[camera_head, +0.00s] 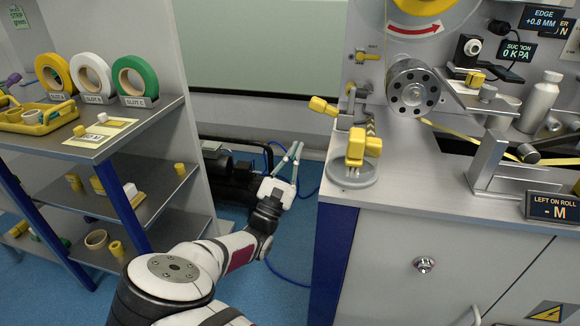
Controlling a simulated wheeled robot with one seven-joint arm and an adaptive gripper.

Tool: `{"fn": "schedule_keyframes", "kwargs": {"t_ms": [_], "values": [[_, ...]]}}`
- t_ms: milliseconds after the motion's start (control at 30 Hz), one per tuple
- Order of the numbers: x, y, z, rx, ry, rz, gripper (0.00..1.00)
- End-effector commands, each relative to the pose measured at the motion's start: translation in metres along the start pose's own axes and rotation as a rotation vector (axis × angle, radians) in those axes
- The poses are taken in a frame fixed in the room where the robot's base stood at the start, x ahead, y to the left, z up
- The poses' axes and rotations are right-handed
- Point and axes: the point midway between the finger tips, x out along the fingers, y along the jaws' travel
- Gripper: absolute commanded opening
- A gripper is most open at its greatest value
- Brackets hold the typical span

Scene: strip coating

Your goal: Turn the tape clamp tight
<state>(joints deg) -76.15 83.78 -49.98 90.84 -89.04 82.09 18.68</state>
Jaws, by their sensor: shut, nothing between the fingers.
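I cannot tell for sure which part is the tape clamp. On the left end of the machine counter, a yellow-handled knob (322,105) sticks out from a small grey bracket (345,122). Just in front, a yellow block-shaped handle (363,143) stands over a round grey dish (354,180).
A shelf (172,112) at left holds yellow, white and green tape rolls. A grey roller with holes (412,88) and yellow tape (455,130) are on the machine. A display (552,206) reads "LEFT ON ROLL - M".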

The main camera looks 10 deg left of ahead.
Motion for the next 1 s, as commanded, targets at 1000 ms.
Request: {"fn": "schedule_keyframes", "kwargs": {"t_ms": [1000], "values": [[0.069,0.001,0.029,0.004,0.000,-0.002,0.00]]}}
